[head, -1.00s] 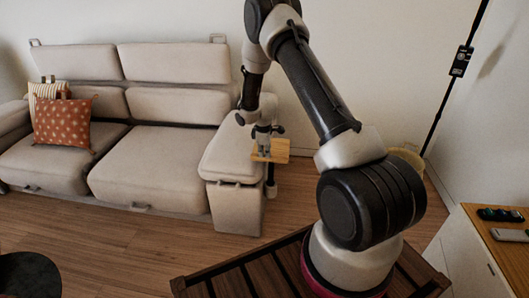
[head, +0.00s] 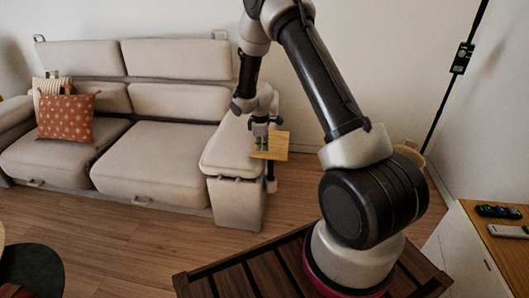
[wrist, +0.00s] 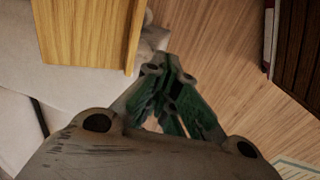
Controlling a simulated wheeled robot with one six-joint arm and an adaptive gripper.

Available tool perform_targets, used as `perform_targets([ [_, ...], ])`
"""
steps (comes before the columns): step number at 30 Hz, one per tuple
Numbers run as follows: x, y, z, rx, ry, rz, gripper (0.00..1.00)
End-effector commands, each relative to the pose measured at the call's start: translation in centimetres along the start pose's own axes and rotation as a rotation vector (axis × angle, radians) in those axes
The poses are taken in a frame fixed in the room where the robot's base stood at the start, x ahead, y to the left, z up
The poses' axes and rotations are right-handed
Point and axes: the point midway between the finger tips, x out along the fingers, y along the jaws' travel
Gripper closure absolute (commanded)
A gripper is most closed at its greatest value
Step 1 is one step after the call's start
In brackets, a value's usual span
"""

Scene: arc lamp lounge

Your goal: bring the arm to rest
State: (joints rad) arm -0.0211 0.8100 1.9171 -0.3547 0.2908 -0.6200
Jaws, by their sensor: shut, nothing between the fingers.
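My arm reaches up from its base and bends down at the far end. My gripper (head: 261,147) hangs pointing down in front of the small wooden side table (head: 280,145), near the sofa's right arm. It is shut and empty. In the wrist view, the green-lined fingers of my gripper (wrist: 168,68) come together over the wood floor, with the side table's top (wrist: 85,35) at upper left. I see no contact with the table.
The beige sofa (head: 160,157) with cushions stands at left. A dark round seat (head: 32,272) is at lower left. At right, a cabinet (head: 465,250) bears a dark controller (head: 498,211) and a white remote (head: 509,231). A black lamp pole (head: 447,98) stands behind. Floor in front of the sofa is clear.

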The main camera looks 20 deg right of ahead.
Motion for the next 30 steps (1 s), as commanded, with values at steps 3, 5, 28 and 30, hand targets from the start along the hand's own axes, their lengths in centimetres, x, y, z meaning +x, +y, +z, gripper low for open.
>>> perform_targets([
  [3,-2.5,-0.8,0.0,0.000,0.002,0.002,1.00],
  [5,-3.3,-1.2,0.0,0.000,0.002,0.002,1.00],
  [28,-11.3,-10.3,8.1,0.460,-0.232,-0.168,1.00],
  [30,-14.0,-11.4,9.2,0.528,-0.243,-0.172,1.00],
])
